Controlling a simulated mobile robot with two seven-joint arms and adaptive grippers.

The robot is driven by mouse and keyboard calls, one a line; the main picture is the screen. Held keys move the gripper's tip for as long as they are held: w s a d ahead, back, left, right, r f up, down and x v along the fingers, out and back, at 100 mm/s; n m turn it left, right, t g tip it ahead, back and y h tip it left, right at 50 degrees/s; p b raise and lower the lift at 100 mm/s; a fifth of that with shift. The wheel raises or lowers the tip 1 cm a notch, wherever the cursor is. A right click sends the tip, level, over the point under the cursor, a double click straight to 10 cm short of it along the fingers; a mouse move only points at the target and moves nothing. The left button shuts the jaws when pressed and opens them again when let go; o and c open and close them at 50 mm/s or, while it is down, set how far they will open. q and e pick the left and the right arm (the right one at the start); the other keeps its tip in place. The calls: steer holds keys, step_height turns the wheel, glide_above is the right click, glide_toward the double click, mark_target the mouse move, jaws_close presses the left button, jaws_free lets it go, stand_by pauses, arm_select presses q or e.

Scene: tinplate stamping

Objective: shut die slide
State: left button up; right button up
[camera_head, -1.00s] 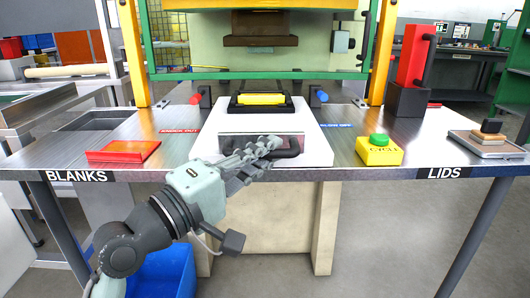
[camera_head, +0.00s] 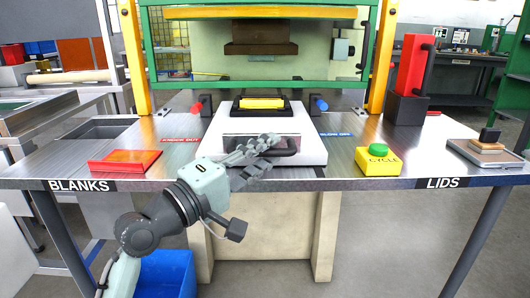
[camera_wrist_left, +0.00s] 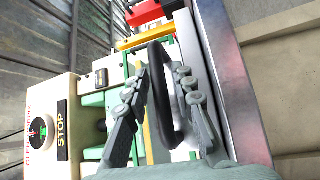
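The die slide (camera_head: 315,152) is a white plate on the steel table. It bears a dark die with a yellow block (camera_head: 262,103) at the back and has a black handle (camera_head: 288,147) at its front. The slide reaches from under the press toward the table's front edge. My left gripper (camera_head: 264,148) comes in from the front left and is at the handle. The fingers partly hide the handle in the head view. My right gripper is not in view.
A red pad (camera_head: 125,161) lies left of the slide. A yellow box with a green button (camera_head: 378,159) stands to its right. The press's green guard frame (camera_head: 260,84) is above the back of the slide. Red (camera_head: 196,107) and blue (camera_head: 321,104) tipped parts flank the die.

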arm_select(q)
steer(key=shift+o, duration=0.3)
steer(key=v, duration=1.2)
